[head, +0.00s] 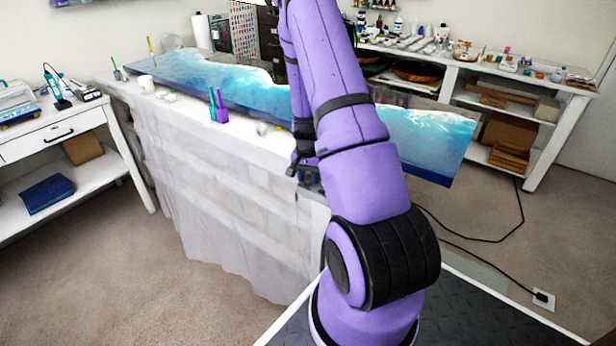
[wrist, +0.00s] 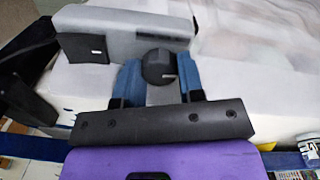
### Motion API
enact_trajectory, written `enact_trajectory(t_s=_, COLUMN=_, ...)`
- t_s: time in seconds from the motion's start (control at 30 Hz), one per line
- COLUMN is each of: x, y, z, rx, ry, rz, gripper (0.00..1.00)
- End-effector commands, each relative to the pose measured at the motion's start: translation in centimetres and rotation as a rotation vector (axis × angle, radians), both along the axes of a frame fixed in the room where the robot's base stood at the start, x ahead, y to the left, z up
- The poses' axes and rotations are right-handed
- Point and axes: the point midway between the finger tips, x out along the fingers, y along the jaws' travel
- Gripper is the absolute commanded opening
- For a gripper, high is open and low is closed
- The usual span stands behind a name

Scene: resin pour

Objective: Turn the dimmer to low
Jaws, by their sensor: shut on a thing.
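The dimmer is a black round knob (wrist: 159,67) in front of a long grey housing (wrist: 125,32) in the wrist view. A small light mark shows near the knob's right edge; I cannot read a setting from it. My gripper (wrist: 159,73) has its two blue fingers on either side of the knob and is shut on it. In the head view my gripper (head: 305,160) is at the table's front edge, partly behind my arm. The knob cannot be made out there.
A long table with a blue-and-white resin slab (head: 225,83) is draped in translucent sheeting (head: 215,190). Cups and purple and teal bottles (head: 218,106) stand along its front edge. A white desk (head: 60,135) is at left, a shelf unit (head: 500,85) at right. A black cable (head: 480,238) crosses the carpet.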

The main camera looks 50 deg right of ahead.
Motion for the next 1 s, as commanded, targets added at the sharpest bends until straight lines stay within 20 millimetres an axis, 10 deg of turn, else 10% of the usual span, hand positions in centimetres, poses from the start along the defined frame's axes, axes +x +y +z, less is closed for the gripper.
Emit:
enact_trajectory(t_s=0.83, x=0.06, y=-0.07, z=0.06, rx=-0.002, ry=-0.002, rz=0.147, gripper=0.12)
enact_trajectory(t_s=0.87, x=0.06, y=-0.06, z=0.06, rx=-0.002, ry=-0.002, rz=0.147, gripper=0.4)
enact_trajectory(t_s=1.0, x=0.04, y=-0.05, z=0.05, rx=-0.002, ry=-0.002, rz=0.146, gripper=0.46)
